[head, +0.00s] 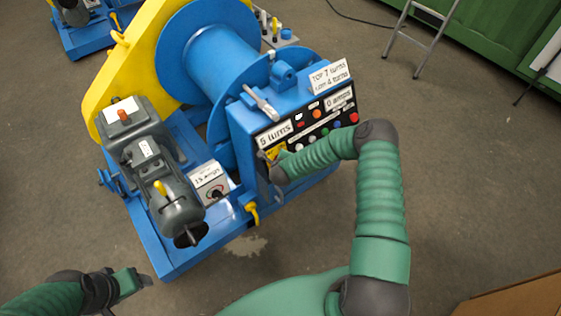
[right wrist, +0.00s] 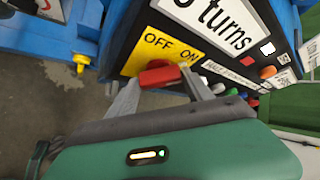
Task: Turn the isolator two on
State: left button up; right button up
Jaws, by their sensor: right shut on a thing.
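The right wrist view shows a red isolator handle (right wrist: 160,75) on a yellow plate (right wrist: 153,45) marked OFF and ON. The handle lies roughly level across the picture, below the two words. My right gripper (right wrist: 163,84) has its fingers on either side of the handle and is shut on it. In the head view my right gripper (head: 279,158) is at the left end of the black panel, hiding most of the yellow plate (head: 274,152). My left gripper (head: 130,282) is low at the left, away from the machine; its jaw opening is unclear.
The black panel (head: 310,130) carries several coloured buttons and a "turns" label (right wrist: 215,22). A blue winch drum (head: 208,48), yellow chain guard (head: 130,55) and grey motor (head: 175,190) stand left of it. Floor in front is clear. A ladder (head: 425,35) stands behind.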

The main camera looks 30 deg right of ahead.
jog(key=shift+s+f, duration=0.2)
jog(key=o, duration=1.4)
jog(key=shift+w+d, duration=0.1)
jog(key=shift+d, duration=0.05)
jog(key=shift+c, duration=0.2)
jog(key=p+v, duration=0.1)
jog(key=v, duration=1.5)
jog(key=shift+s+r, duration=0.25)
